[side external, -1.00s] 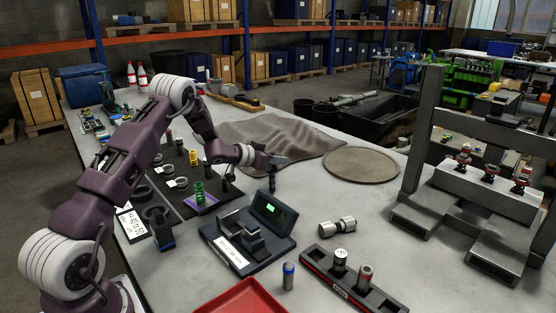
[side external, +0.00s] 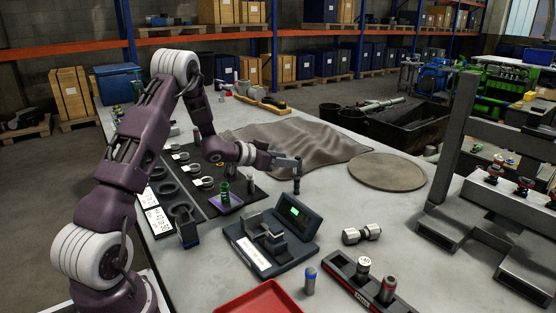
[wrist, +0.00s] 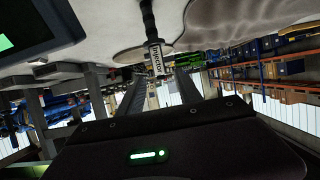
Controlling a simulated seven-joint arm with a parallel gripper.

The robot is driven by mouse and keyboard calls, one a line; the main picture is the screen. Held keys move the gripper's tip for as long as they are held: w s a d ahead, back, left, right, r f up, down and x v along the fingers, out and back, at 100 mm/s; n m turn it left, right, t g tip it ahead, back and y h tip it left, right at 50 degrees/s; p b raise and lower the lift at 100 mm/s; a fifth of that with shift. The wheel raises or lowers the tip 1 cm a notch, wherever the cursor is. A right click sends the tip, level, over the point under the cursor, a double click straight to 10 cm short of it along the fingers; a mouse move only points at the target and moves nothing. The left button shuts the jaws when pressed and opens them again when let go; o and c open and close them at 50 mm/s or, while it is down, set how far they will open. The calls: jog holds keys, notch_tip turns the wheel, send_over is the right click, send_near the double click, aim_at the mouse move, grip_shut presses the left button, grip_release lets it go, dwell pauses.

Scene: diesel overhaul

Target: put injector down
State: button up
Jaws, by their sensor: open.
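The injector (side external: 297,180) is a slim dark cylinder standing upright on the grey table, behind the device with a green display. In the wrist view it shows upside down as a dark stem with a white "Injector" label (wrist: 155,57). My gripper (side external: 291,162) is level with its upper part. In the wrist view my gripper's two fingers (wrist: 160,80) are spread, with the labelled end just ahead of and between their tips. I cannot tell whether either finger touches it.
The display device (side external: 270,240) stands in front of the injector. A dark mat (side external: 215,215) with several parts lies to the left. A crumpled cloth (side external: 310,145) and a round mat (side external: 387,172) lie behind. A metal part (side external: 362,234) and a black rack (side external: 345,272) are at the right.

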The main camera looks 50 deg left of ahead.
jog(key=s+d+r+n+g+y, duration=0.1)
jog(key=s+d+r+g+y, duration=0.1)
jog(key=s+d+r, duration=0.5)
jog(key=s+d+r+n+g+y, duration=0.15)
jog(key=s+d+r, duration=0.3)
jog(key=r, duration=0.45)
jog(key=s+d+f+m+g+h, duration=0.1)
jog(key=s+d+g, duration=0.1)
jog(key=s+d, duration=0.6)
jog(key=s+d+f+m+g+h, duration=0.1)
jog(key=s+d, duration=0.7)
jog(key=s, duration=0.9)
jog(key=shift+s+f+g+h, duration=0.2)
jog(key=shift+f+g+h, duration=0.15)
jog(key=shift+g+h, duration=0.4)
